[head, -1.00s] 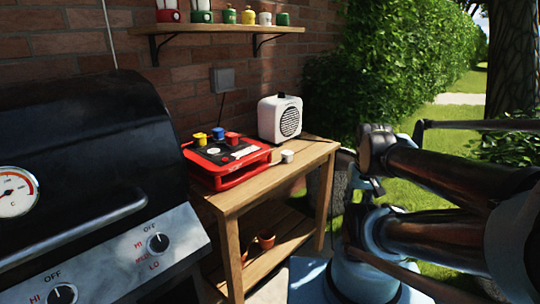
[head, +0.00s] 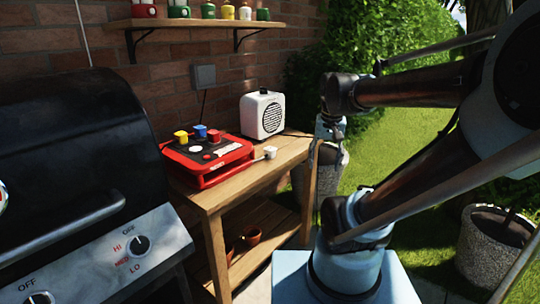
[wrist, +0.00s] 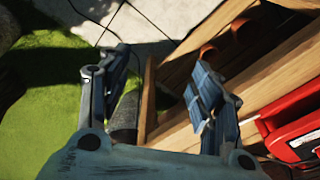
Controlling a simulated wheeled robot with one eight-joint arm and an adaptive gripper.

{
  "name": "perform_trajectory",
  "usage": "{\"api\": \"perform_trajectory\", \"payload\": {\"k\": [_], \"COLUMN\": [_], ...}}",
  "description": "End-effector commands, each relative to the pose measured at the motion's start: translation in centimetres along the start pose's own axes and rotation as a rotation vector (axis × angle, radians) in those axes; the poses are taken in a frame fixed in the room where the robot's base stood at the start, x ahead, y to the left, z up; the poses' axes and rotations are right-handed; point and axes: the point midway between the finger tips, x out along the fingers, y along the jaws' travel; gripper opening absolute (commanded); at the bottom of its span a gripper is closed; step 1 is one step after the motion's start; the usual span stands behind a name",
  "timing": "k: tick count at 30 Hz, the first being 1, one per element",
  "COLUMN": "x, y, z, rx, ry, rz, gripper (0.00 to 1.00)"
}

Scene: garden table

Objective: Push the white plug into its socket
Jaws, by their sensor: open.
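The small white plug (head: 270,152) lies on the wooden table near its front edge, just right of the red console. The red console (head: 190,178) has a dark top with yellow, blue and red plugs standing in it. A white round spot (head: 196,149) on its top looks like the white socket, but it is too small to be sure. In the wrist view my gripper (wrist: 160,72) is open and empty, pointing down beside the table's end. The red console shows at the right edge there (wrist: 292,128); the plug does not show.
A white radio (head: 262,115) stands behind the plug on the wooden table (head: 228,194). A black grill (head: 70,150) stands left. Terracotta pots (head: 252,236) sit on the lower shelf. Grass (wrist: 40,130) lies beside the table.

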Motion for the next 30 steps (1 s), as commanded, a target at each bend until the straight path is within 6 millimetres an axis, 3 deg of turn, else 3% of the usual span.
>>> {"api": "perform_trajectory", "payload": {"k": [6,15,24,30], "x": [-3.2,-5.8,-6.3,-6.0], "y": [-4.1,-10.9,-18.7,-22.1], "z": [-5.6,-12.7,-18.7,-20.7], "rx": [0.107,0.26,0.407,0.468], "ry": [-0.033,-0.076,-0.109,-0.121], "rz": [0.003,0.021,0.05,0.066], "gripper": [0.58,0.58,0.58,0.58]}}
